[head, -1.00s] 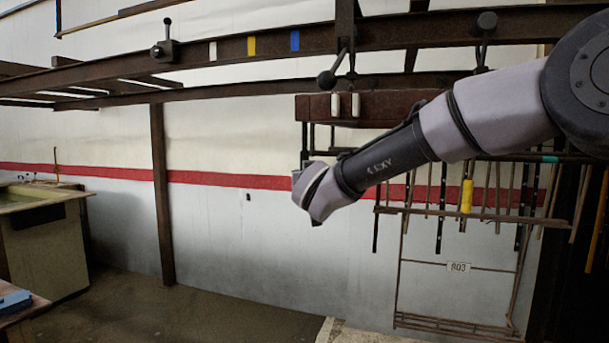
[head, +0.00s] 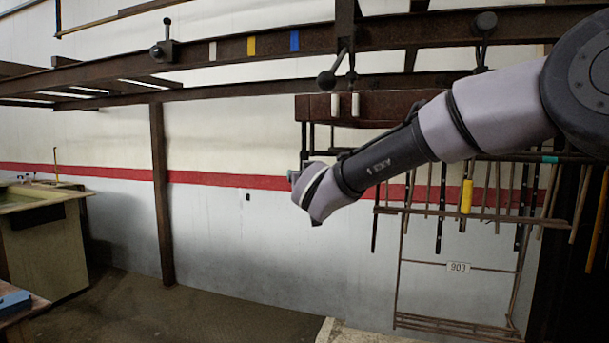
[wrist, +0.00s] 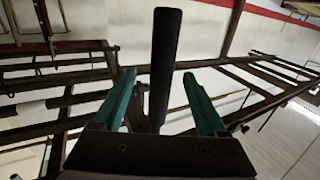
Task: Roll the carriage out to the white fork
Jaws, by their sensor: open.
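The carriage (head: 385,110) looks like a dark brown block under the overhead rail (head: 210,52), with two white pads on its front and dark rods hanging below. My arm crosses in front of its right part. A white band (head: 212,51) marks the rail left of the carriage; I cannot make out a separate white fork. In the wrist view my gripper (wrist: 160,85) is open, with two green fingers spread. A black upright bar (wrist: 166,45) shows between the fingers, apart from both.
Yellow (head: 251,46) and blue (head: 294,40) bands sit farther right on the rail. A rack (head: 458,212) with hanging rods and a yellow grip (head: 466,196) stands right. A brown post (head: 160,195) and a tub (head: 45,250) are at left. The middle floor is clear.

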